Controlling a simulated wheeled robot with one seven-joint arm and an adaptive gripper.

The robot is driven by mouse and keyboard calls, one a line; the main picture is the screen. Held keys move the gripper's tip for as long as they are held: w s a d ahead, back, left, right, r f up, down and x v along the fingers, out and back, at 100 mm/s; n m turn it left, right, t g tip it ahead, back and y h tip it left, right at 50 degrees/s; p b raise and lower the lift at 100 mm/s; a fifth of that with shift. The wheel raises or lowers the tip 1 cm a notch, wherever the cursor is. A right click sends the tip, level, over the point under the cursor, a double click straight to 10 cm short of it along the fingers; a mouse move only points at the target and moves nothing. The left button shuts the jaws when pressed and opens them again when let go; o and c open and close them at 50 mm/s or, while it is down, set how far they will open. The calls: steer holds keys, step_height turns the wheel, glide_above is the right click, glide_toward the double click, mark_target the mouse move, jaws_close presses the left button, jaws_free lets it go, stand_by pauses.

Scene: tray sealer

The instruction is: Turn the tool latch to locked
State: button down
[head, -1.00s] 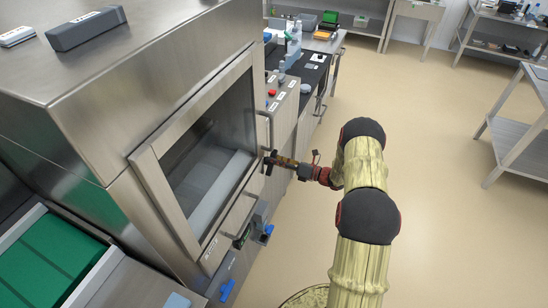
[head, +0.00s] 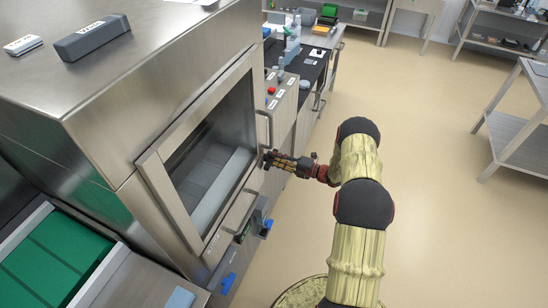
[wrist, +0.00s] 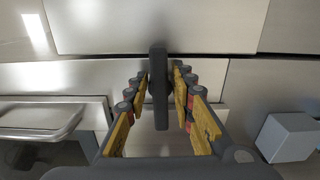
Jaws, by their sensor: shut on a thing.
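The tool latch is a dark grey lever on the steel front of the tray sealer (head: 85,120), at the right side of its window. The latch (wrist: 159,95) stands upright in the middle of the wrist view. My gripper (wrist: 160,92) has its yellow-padded fingers on either side of the lever, shut on it. In the head view my gripper (head: 272,160) reaches the machine from the right. The latch is small there and largely covered by the fingers, so its angle and any lock marking cannot be read.
A bar handle (head: 232,215) runs below the window. A blue-grey block (wrist: 286,138) sits right of my fingers in the wrist view. Blue latches (head: 229,283) are low on the front. A red button (head: 271,91) is on the unit behind.

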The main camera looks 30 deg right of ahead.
steer(key=shift+m, duration=0.3)
stand_by(0.4)
steer(key=c, duration=1.8)
jaws_free()
steer(key=shift+o, duration=0.2)
steer(key=shift+d, duration=0.1)
steer(key=v, duration=1.2)
